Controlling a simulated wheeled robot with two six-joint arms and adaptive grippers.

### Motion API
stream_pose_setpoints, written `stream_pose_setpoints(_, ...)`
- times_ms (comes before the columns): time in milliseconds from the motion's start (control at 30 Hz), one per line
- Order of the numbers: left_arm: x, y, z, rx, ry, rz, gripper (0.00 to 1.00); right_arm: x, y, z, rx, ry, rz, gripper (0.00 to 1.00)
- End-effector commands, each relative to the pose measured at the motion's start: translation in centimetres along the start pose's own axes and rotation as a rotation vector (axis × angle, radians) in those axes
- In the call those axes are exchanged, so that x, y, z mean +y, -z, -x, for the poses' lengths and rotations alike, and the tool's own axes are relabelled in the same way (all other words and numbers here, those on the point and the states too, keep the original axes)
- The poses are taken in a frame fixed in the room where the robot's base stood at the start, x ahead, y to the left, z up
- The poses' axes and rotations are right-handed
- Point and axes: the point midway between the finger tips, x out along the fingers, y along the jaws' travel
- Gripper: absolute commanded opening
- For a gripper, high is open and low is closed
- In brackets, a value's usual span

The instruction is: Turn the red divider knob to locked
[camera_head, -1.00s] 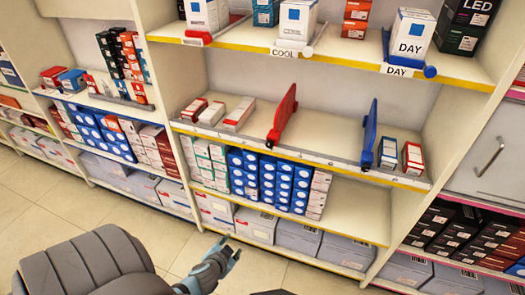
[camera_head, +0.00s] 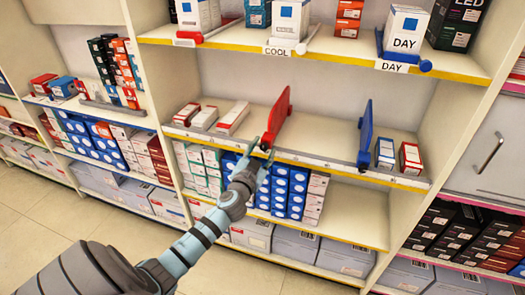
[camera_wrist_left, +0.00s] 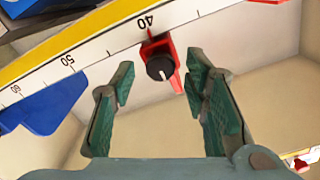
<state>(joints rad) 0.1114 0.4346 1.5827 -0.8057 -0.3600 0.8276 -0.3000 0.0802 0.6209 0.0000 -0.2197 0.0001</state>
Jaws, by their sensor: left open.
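The red divider (camera_head: 279,118) stands upright on the middle shelf. In the left wrist view its red base (camera_wrist_left: 172,48) sits at the shelf-edge scale, by the 40 mark. The round black knob (camera_wrist_left: 158,68) with a pale line is on that base. My left gripper (camera_head: 258,157) is open and empty in front of the divider's lower front end. In the left wrist view, the knob shows between and beyond the open green-padded fingers (camera_wrist_left: 162,85), apart from them. The knob is hard to make out in the head view. My right gripper is not in view.
A blue divider (camera_head: 365,132) stands farther right on the same shelf; small boxes (camera_head: 232,118) lie to the left. The scale strip (camera_head: 318,163) runs along the shelf edge. Blue boxes (camera_head: 290,188) are stacked on the shelf below. The floor (camera_head: 45,225) is clear at lower left.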

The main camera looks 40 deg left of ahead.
Motion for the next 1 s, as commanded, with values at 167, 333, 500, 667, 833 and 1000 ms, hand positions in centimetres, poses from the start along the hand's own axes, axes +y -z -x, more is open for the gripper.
stream_pose_setpoints(167,0.02,-0.05,-0.25,-0.001,0.0,0.0,0.41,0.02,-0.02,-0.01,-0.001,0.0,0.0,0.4)
stream_pose_setpoints(333,0.02,-0.05,-0.22,-0.001,0.0,0.0,0.29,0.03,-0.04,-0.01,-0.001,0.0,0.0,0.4)
stream_pose_setpoints(500,0.01,-0.06,-0.21,-0.001,0.0,0.0,0.01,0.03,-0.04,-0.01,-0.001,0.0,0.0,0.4)
stream_pose_setpoints(667,0.01,-0.07,-0.2,-0.002,0.0,-0.002,0.0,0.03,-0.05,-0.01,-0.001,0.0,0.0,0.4)
stream_pose_setpoints(833,0.01,-0.08,-0.19,-0.002,0.0,-0.024,0.0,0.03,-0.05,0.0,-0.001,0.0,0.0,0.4)
stream_pose_setpoints(1000,0.02,-0.08,-0.18,-0.002,0.001,-0.088,0.0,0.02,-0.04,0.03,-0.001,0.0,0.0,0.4)
